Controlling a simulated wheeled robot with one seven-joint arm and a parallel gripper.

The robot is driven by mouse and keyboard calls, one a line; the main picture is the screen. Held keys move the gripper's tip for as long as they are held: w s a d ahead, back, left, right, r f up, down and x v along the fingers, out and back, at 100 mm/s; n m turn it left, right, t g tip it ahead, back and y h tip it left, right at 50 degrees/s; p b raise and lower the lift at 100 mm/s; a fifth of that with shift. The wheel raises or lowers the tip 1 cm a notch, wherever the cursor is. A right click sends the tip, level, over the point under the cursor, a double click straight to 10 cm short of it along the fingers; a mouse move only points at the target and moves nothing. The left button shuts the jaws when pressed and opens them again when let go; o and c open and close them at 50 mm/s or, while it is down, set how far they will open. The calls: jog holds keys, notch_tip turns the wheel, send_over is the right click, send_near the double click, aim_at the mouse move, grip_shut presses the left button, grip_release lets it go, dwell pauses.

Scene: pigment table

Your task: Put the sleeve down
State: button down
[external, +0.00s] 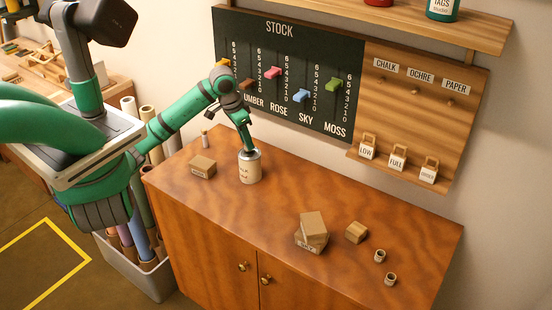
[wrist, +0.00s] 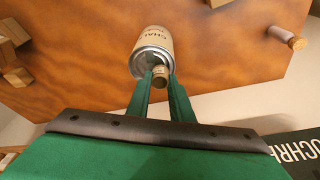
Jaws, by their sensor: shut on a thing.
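My gripper (external: 247,146) points down at the top of a cream can (external: 249,172) on the cabinet top. In the wrist view my gripper's two green fingers (wrist: 158,85) are shut on a small pale sleeve (wrist: 160,73) with dark marks. The sleeve is at the mouth of the can (wrist: 153,42), whose label begins "CHA" and whose rim is metallic. I cannot tell how far the sleeve is inside the can or above it. In the external view the sleeve is hidden by the fingers and the can.
On the cabinet top (external: 300,195) are a box (external: 203,167) and a small corked tube (external: 204,140) left of the can. Stacked boxes (external: 312,227), a small box (external: 356,232) and two small cups (external: 380,256) stand right. The stock board (external: 288,75) hangs behind.

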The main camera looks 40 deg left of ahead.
jog(key=shift+f, duration=0.15)
jog(key=c, duration=1.6)
grip_release()
jog(key=shift+o, duration=0.2)
jog(key=v, duration=1.2)
